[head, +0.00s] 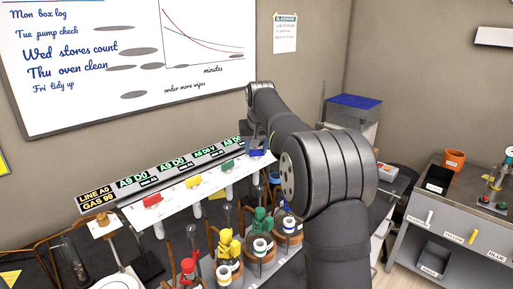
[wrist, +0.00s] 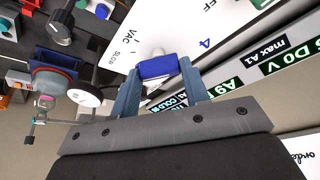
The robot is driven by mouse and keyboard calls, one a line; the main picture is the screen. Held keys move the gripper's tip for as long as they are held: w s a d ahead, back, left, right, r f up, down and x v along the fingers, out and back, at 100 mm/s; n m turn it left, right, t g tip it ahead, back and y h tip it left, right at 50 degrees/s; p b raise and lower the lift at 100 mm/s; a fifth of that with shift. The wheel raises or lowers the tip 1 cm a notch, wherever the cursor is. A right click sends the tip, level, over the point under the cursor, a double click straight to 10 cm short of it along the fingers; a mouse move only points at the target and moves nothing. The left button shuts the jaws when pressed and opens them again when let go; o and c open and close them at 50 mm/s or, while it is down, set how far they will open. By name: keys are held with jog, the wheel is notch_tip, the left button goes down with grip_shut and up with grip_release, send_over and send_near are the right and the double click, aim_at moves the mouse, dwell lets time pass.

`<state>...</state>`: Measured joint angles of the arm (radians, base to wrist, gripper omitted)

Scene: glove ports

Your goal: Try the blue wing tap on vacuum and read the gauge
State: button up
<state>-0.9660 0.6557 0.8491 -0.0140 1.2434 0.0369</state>
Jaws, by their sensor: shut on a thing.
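The blue wing tap (head: 257,152) is at the right end of the sloping white panel (head: 215,193), after the red, yellow and green taps. My gripper (wrist: 160,80) is shut on the blue wing tap (wrist: 158,67), with one finger on each side of it. The panel near it shows the words VAC and SLOW, the letters FF and a 4. In the head view my arm partly covers the gripper. A round white dial (wrist: 85,97) is left of the gripper in the wrist view; its markings are too small to read.
The red tap (head: 152,200), yellow tap (head: 193,182) and green tap (head: 227,166) line the panel. Green-lit displays (head: 132,182) run behind them. Glassware with coloured tops (head: 228,243) stands in front. A side bench (head: 450,215) is at right.

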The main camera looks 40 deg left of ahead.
jog(key=m+t+h, duration=0.1)
jog(key=m, duration=0.3)
jog(key=shift+s+a+m, duration=0.1)
jog(key=shift+a+m, duration=0.05)
jog(key=shift+m, duration=0.25)
jog(key=m+h, duration=0.1)
jog(key=m, duration=0.1)
jog(key=m+h, duration=0.1)
jog(key=m, duration=0.2)
jog(key=shift+a+m+t+h, duration=0.1)
jog(key=shift+m+t+h, duration=0.2)
jog(key=shift+t, duration=0.1)
jog(key=shift+f, duration=0.1)
jog(key=o, duration=1)
jog(key=v, duration=1.2)
